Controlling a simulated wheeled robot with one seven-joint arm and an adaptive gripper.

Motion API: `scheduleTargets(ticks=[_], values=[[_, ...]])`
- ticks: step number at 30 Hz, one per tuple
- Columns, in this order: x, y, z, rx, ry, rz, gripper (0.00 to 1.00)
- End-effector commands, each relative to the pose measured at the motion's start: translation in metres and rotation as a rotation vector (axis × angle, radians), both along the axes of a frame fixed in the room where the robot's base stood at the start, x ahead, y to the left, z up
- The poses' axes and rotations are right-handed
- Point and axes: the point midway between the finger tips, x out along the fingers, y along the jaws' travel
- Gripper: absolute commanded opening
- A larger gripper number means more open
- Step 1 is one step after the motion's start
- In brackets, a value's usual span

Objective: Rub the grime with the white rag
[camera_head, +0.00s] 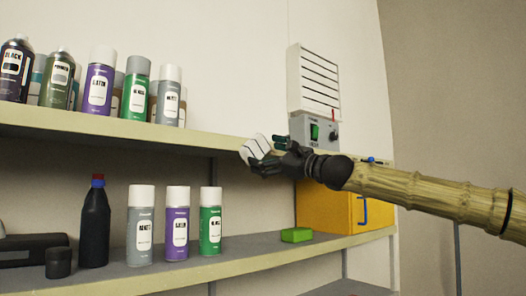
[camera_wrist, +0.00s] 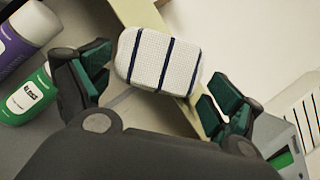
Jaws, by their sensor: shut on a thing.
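The white rag (camera_head: 254,149) is a folded, rounded pad with dark stripes. In the wrist view the rag (camera_wrist: 158,60) sits between the dark green finger pads of my gripper (camera_wrist: 155,85), toward the fingertips. My gripper is shut on it and holds it in the air. I cannot make out any grime in either view.
The upper shelf (camera_head: 190,137) and lower shelf (camera_head: 240,259) hold several spray cans. A black bottle (camera_head: 95,225) stands at lower left. A green block (camera_head: 296,235) lies near a yellow box (camera_head: 330,206). A grey device (camera_head: 312,130) stands behind my gripper.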

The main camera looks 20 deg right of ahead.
Motion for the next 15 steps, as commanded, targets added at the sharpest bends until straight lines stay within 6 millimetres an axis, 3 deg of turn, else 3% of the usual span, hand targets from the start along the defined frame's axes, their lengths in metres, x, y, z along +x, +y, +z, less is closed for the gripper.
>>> scheduleTargets(ticks=[15], values=[[0.011,-0.023,0.001,0.001,0.001,0.0,0.73]])
